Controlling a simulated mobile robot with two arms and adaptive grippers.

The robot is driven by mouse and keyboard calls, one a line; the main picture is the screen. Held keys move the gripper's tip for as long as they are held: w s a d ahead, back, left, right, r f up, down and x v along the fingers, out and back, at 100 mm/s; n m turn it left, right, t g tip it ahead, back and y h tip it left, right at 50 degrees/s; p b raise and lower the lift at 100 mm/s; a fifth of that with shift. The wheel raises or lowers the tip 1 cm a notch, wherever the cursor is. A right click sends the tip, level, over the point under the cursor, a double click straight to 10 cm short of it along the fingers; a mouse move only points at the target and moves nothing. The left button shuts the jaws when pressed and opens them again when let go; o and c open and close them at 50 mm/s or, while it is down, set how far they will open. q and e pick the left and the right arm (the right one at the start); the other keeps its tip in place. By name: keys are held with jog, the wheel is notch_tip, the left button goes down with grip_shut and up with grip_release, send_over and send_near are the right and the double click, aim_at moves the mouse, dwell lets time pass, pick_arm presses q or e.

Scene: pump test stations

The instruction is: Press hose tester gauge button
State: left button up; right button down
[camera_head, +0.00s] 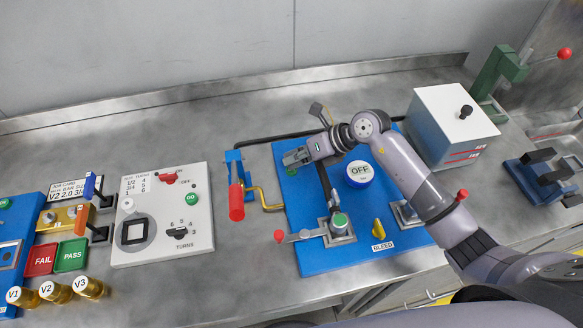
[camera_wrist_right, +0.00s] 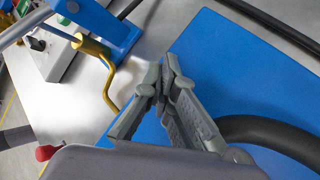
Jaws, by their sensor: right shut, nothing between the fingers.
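The hose tester is a blue plate (camera_head: 330,262) on the metal bench, with a round gauge (camera_head: 360,172) on it. The gauge's white face reads OFF and has a blue rim. No separate button on the gauge can be made out. My right gripper (camera_head: 291,158) is over the plate's back left corner, left of the gauge and apart from it. In the right wrist view its fingertips (camera_wrist_right: 167,78) are together and empty above the blue plate. The gauge is not in the right wrist view. My left gripper is in neither view.
A black hose (camera_wrist_right: 270,135) lies beside the fingers. A blue clamp with a red handle (camera_head: 236,200) stands left of the plate. A yellow BLEED knob (camera_head: 378,228) and a green-topped fitting (camera_head: 340,222) are in front. A white box (camera_head: 445,125) stands behind my right arm.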

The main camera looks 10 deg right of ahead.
jog(key=shift+f, duration=0.25)
jog(key=shift+r+p, duration=0.3)
jog(key=shift+r, duration=0.15)
notch_tip(320, 180, up, 6)
jog(key=p, duration=0.4)
jog(key=shift+p, duration=0.4)
dwell(0.4)
